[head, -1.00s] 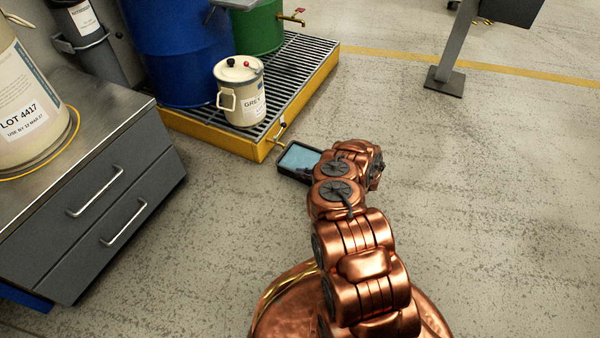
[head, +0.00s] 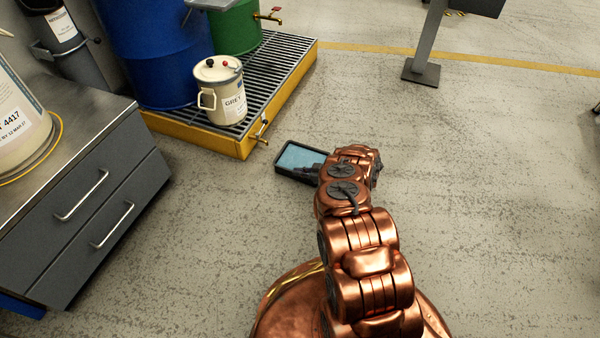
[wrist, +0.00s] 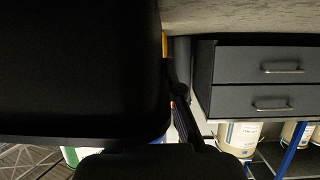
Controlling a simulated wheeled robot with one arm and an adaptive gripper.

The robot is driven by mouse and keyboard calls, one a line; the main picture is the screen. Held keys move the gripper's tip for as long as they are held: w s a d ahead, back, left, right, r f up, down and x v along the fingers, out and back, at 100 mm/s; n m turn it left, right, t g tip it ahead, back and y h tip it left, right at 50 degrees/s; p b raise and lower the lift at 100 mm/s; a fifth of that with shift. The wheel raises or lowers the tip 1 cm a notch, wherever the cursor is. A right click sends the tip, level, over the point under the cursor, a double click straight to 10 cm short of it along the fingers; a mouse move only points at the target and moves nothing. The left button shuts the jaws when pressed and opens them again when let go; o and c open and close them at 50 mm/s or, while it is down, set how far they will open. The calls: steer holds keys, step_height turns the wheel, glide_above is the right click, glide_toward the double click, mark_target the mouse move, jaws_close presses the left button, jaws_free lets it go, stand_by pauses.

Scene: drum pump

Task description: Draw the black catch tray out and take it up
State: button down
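The black catch tray (head: 322,153) is beside the front corner of the yellow spill pallet in the head view, with pale blue inside it. My gripper (head: 309,170) is at the tray's near right side, its dark fingers at the rim and partly hidden by my copper arm. It looks shut on the rim, as tray and arm have moved together. In the wrist view a large black surface, apparently the tray (wrist: 75,65), fills the left, with a dark finger (wrist: 184,105) beside it. I cannot tell whether the tray touches the floor.
The yellow pallet (head: 205,138) carries a cream GREY can (head: 222,95), a blue drum (head: 160,50) and a green drum (head: 236,32). A brass tap (head: 261,130) juts from its edge. A grey drawer cabinet (head: 95,205) stands left.

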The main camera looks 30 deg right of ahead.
steer(key=shift+a, duration=0.1)
steer(key=c, duration=1.2)
jaws_free()
steer(key=shift+a, duration=0.1)
steer(key=shift+c, duration=0.2)
steer(key=v, duration=1.2)
steer(key=shift+r, duration=0.1)
